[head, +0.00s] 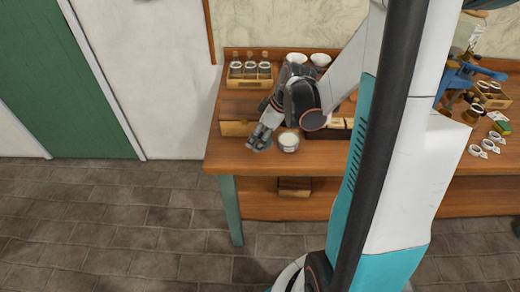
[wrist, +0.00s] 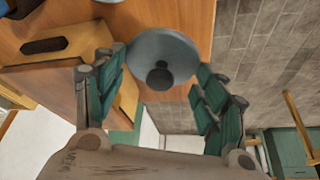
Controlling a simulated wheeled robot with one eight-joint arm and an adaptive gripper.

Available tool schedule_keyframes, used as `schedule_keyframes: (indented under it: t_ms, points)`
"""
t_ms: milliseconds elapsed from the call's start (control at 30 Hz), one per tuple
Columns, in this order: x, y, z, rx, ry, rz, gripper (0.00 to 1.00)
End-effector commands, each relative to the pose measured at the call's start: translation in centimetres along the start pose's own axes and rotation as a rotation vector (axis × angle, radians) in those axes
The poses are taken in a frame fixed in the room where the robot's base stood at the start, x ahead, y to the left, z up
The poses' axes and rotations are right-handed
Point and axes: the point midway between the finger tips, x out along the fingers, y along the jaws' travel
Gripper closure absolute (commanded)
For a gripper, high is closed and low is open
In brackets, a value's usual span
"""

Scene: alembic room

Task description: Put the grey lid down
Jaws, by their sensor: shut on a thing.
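The grey lid (wrist: 165,48) is a round disc with a dark knob, seen between the fingertips of my gripper (wrist: 162,66) in the wrist view. In the head view my gripper (head: 258,138) is low over the front left part of the wooden table (head: 226,160), and the lid is mostly hidden there. I cannot tell whether the lid touches the tabletop. A small round jar (head: 288,142) with a pale top stands just right of my gripper.
A wooden rack (head: 250,83) with several small jars stands at the back left. White bowls (head: 320,59) stand behind my arm. A wooden box (head: 235,128) lies left of my gripper. The table's front edge is close. White tags and a blue tool (head: 455,82) are at right.

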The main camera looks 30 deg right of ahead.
Motion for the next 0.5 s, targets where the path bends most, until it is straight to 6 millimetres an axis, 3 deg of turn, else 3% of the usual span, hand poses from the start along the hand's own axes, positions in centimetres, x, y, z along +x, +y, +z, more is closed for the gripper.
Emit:
schedule_keyframes:
  t_ms: [233,500]
  points:
    - [1.6,0.0,0.6,0.000,0.000,0.000,0.58]
    - [4.8,0.0,2.0,0.000,0.000,0.000,0.58]
